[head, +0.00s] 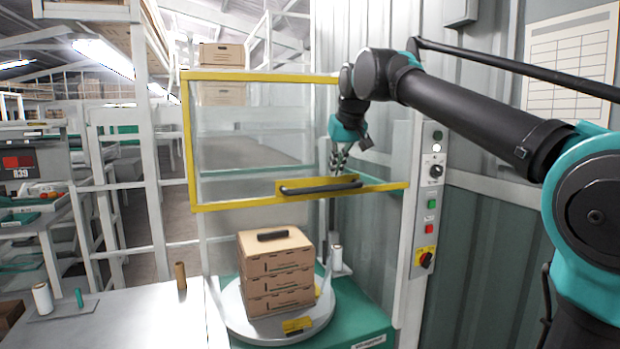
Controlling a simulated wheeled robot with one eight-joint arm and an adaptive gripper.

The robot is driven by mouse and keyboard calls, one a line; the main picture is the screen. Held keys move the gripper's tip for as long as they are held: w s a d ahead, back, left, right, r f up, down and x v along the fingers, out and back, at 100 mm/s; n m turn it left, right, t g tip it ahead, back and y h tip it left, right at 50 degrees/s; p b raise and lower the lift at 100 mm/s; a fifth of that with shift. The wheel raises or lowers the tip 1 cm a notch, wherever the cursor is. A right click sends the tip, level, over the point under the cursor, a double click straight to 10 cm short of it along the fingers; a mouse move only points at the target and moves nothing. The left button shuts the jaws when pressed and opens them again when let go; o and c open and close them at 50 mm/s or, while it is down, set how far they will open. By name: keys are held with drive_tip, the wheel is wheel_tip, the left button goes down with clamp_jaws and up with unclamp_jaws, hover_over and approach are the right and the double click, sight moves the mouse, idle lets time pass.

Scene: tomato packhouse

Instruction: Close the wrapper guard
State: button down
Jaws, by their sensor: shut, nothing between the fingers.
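The wrapper guard (188,150) is a clear panel in a yellow frame. It is raised, with its lower edge above the boxes on the turntable. A black bar handle (320,188) sits on a yellow plate at the guard's lower edge. My gripper (341,170) points down just above the right part of the handle. Its fingers look shut and empty. I cannot tell whether they touch the handle or the frame.
Stacked cardboard boxes (273,277) stand on the round grey turntable (237,320) under the guard. A control post (428,200) with buttons stands at the right. A grey table (120,325) with small rolls is at the lower left.

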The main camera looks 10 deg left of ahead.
drive_tip(key=s+a+r+n, duration=0.1)
drive_tip(key=s+a+r, duration=0.3)
drive_tip(key=r, duration=0.5)
hover_over(310, 189)
drive_tip(key=shift+y, duration=0.4)
drive_tip(key=f, duration=0.8)
drive_tip(key=shift+w+a+f, duration=0.25)
drive_tip(key=shift+w, duration=0.15)
drive_tip(key=f, duration=0.3)
drive_tip(key=shift+s+d, duration=0.2)
drive_tip(key=shift+s, duration=0.15)
drive_tip(key=shift+f, duration=0.35)
drive_tip(key=shift+f, duration=0.15)
